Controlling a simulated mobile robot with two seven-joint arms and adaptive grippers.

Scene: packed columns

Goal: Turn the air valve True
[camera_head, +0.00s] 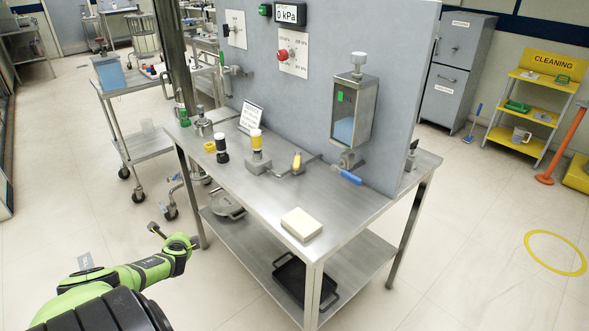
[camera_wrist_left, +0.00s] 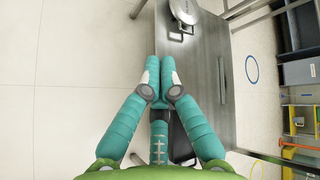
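No label naming the air valve is readable, so I cannot tell which handle it is. Candidates in the head view are the red knob (camera_head: 282,54) on a white dial plate, the yellow handle (camera_head: 297,161) on the bench, the blue lever (camera_head: 347,176) below the sight tank, and a green handle (camera_head: 222,58) at the panel's left edge. My left gripper (camera_head: 157,231) is left of the bench, low and apart from all of these. In the left wrist view its teal fingers (camera_wrist_left: 160,72) are together, with nothing between them. My right gripper is not in view.
The steel bench (camera_head: 255,203) carries a pale block (camera_head: 301,223), yellow-topped fittings and a sign. A grey panel (camera_head: 310,95) stands along its back, with a 0 kPa display (camera_head: 290,14). A wheeled cart (camera_head: 150,147) stands left. Floor in front of the bench is clear.

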